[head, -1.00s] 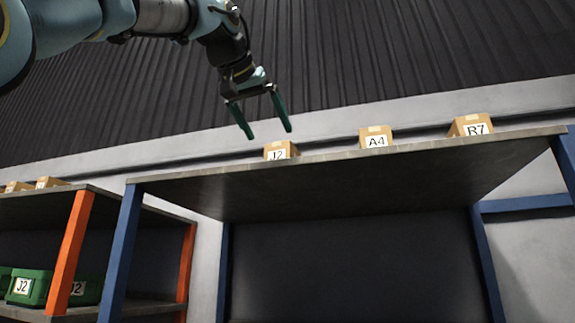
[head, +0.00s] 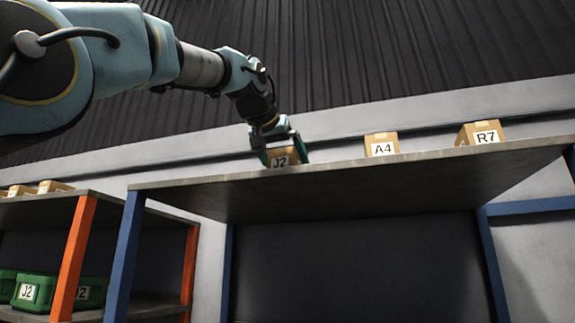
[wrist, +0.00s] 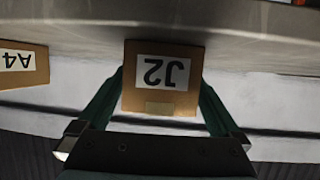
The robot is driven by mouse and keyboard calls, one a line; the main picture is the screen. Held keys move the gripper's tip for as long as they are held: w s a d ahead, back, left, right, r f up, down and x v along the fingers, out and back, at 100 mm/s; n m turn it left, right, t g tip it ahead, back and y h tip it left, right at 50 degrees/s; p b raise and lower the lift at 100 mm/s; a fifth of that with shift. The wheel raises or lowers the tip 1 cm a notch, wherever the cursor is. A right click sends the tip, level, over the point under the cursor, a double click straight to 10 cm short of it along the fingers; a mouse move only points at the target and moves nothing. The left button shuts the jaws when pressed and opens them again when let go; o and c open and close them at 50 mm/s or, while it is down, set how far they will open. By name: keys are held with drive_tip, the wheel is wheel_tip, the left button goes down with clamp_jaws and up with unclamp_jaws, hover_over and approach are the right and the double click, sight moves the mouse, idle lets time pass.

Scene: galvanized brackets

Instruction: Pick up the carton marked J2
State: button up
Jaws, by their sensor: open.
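The carton marked J2 (head: 281,158) is a small brown box with a white label, standing at the front edge of the high grey shelf. My gripper (head: 285,157) is lowered around it, one green finger on each side. In the wrist view the J2 carton (wrist: 162,80) shows upside down between the two open fingers (wrist: 160,100). Whether the fingers touch its sides cannot be told. The carton's lower part is hidden by the shelf edge in the head view.
A carton marked A4 (head: 381,145) and one marked R7 (head: 481,134) stand to the right on the same shelf (head: 350,168). A lower orange-posted rack at left holds cartons (head: 52,186) on top and green bins (head: 36,291) marked J2 below.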

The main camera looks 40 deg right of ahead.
drive_tip(key=c, duration=1.3)
drive_tip(key=shift+c, duration=0.6)
drive_tip(key=shift+r, duration=0.15)
